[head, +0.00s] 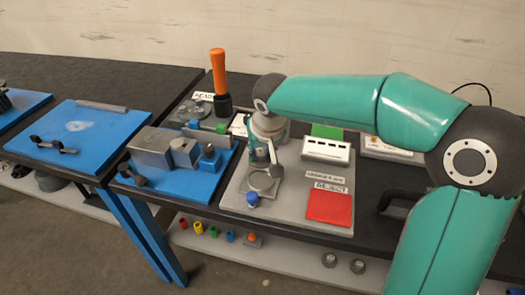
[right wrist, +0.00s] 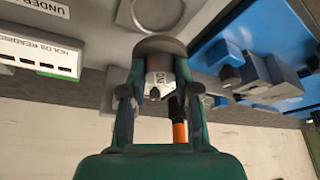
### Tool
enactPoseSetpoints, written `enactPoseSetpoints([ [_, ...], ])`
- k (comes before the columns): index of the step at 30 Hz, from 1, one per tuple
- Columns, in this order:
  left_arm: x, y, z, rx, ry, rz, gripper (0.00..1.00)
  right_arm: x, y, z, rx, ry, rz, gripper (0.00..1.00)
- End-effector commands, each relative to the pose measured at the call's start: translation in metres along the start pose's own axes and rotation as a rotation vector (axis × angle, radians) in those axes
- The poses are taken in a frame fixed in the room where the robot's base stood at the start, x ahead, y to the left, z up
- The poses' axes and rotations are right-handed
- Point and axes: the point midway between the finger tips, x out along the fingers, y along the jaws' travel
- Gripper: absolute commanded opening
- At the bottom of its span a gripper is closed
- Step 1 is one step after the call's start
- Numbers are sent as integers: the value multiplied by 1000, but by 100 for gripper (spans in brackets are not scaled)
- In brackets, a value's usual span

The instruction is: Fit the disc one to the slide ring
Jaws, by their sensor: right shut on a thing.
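My right gripper (head: 264,160) points down over the grey plate in the head view. A round grey ring, apparently the slide ring (head: 262,183), lies on the plate just in front of the fingertips. It also shows at the top of the right wrist view (right wrist: 150,12), apart from the held piece there. The gripper hides most of the held piece in the head view. My left gripper is not in view.
A blue board with grey blocks (head: 165,150) stands left of the plate. A white slotted holder (head: 327,150) and a red reject pad (head: 329,207) lie to the right. An orange-handled tool (head: 218,75) stands upright behind. A blue knob (head: 252,199) is at the plate's front.

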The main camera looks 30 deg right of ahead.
Motion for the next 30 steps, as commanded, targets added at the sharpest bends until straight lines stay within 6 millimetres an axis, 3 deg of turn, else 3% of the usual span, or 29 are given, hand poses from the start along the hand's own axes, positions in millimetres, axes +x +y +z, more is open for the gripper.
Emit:
enactPoseSetpoints([
  [18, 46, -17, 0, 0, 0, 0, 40, 48, 0, 20, 1, 1, 0, 0],
  [30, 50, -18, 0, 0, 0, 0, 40, 53, 0, 22, 1, 2, 0, 0],
])
